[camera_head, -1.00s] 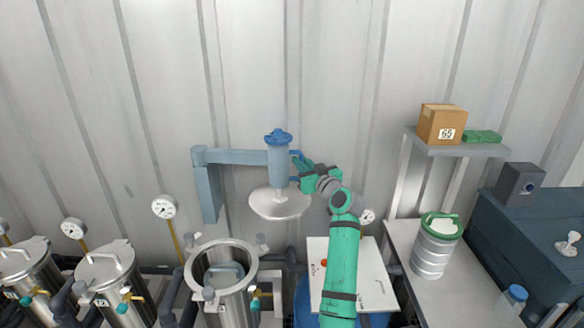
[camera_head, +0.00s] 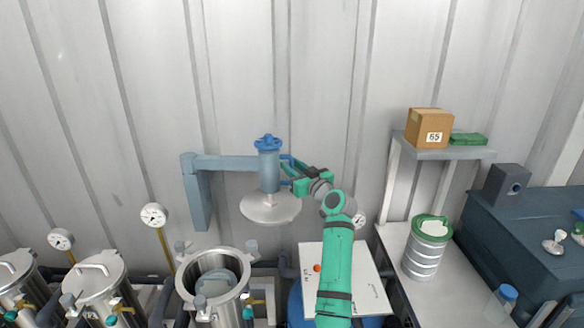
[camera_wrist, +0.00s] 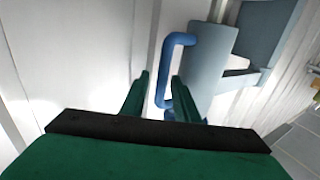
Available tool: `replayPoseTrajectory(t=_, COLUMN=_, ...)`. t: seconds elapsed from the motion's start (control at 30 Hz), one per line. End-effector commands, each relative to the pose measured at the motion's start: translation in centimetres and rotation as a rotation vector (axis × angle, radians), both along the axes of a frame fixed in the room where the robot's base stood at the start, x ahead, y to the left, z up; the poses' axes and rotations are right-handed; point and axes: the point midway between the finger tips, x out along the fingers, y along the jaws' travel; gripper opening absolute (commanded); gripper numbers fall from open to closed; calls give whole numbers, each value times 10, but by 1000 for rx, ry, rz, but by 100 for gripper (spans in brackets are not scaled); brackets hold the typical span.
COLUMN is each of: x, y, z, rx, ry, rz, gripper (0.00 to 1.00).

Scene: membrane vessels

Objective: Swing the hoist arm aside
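The hoist arm (camera_head: 232,162) is a blue-grey bar reaching right from a wall bracket (camera_head: 200,200). At its end hangs a grey-blue cylinder (camera_head: 268,172) with a blue cap, above a round metal lid (camera_head: 270,208). A blue U-shaped handle (camera_wrist: 183,39) sticks out from the cylinder's side. My gripper (camera_head: 290,175) is at the handle, right of the cylinder. In the wrist view my gripper (camera_wrist: 160,76) has its two green fingers apart. The handle's long bar lies between them, with a visible gap beside it. The lower part of the handle is partly hidden by a finger.
An open steel vessel (camera_head: 243,262) stands below and left of the lid, with closed vessels (camera_head: 95,275) further left. A shelf (camera_head: 445,152) with a cardboard box (camera_head: 430,128) stands right, above a bench (camera_head: 395,240) with a steel canister (camera_head: 426,250). Wall space above the hoist is free.

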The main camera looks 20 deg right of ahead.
Motion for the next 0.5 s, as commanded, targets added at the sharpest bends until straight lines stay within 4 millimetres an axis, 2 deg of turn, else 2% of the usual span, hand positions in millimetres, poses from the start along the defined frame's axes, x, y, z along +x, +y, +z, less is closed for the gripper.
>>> replayPoseTrajectory(t=0.13, x=1, y=4, z=-1, rx=0, ry=3, rz=6, gripper=31)
replayPoseTrajectory(t=0.27, x=-7, y=2, z=-2, rx=0, ry=3, rz=5, gripper=31)
replayPoseTrajectory(t=0.5, x=-47, y=-5, z=-2, rx=0, ry=0, rz=0, gripper=31)
